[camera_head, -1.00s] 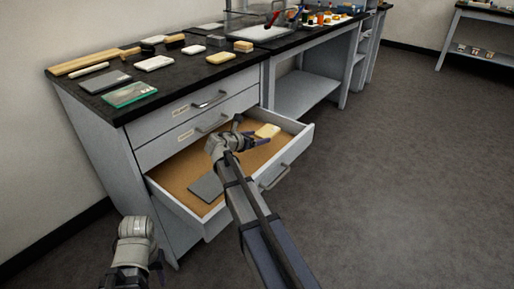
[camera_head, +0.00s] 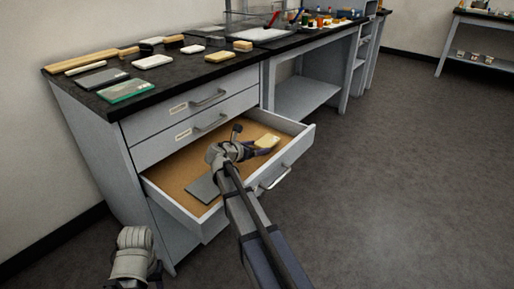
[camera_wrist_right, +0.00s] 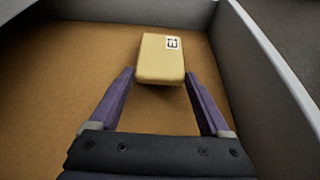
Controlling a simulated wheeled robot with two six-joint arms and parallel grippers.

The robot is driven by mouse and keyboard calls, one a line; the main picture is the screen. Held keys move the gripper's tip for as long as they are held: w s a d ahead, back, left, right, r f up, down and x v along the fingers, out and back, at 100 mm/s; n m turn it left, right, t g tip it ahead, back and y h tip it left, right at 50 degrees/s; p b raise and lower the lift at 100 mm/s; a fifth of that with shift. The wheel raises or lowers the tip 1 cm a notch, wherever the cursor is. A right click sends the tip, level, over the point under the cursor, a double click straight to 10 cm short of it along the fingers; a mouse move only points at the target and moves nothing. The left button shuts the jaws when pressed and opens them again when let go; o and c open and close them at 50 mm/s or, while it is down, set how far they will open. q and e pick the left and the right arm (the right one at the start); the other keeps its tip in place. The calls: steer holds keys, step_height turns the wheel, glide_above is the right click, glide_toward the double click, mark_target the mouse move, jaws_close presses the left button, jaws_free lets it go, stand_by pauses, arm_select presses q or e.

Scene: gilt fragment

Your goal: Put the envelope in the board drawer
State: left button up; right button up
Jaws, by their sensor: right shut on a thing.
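A pale yellow packet with a black-and-white label, which seems to be the envelope (camera_head: 267,141), is at the open drawer's far right end. In the right wrist view the packet (camera_wrist_right: 162,60) has its near end between the purple fingertips. My right gripper (camera_head: 262,151) is shut on it. I cannot tell whether the packet touches the drawer floor. The open bottom drawer (camera_head: 180,170) has a brown floor and grey walls. My left gripper (camera_head: 150,281) is low at the bottom left, cut by the frame edge, its fingers unclear.
A grey flat slab (camera_head: 202,188) lies in the drawer's near part. Two drawers above are shut. The black worktop (camera_head: 185,75) holds several blocks, slabs and a green-edged plate (camera_head: 126,91). Open floor (camera_head: 400,180) lies to the right.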

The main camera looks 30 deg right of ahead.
steer(key=o, duration=1.2)
steer(key=shift+c, duration=0.2)
steer(key=shift+r+p, duration=0.4)
steer(key=shift+p, duration=0.15)
steer(key=shift+s+a+r+p, duration=0.1)
steer(key=shift+a+r+p, duration=0.05)
steer(key=shift+r+p, duration=0.35)
steer(key=p+v, duration=0.3)
steer(key=v, duration=0.6)
steer(key=shift+s+a+r, duration=0.1)
steer(key=shift+a, duration=0.3)
steer(key=shift+p+v, duration=0.4)
steer(key=shift+v, duration=0.45)
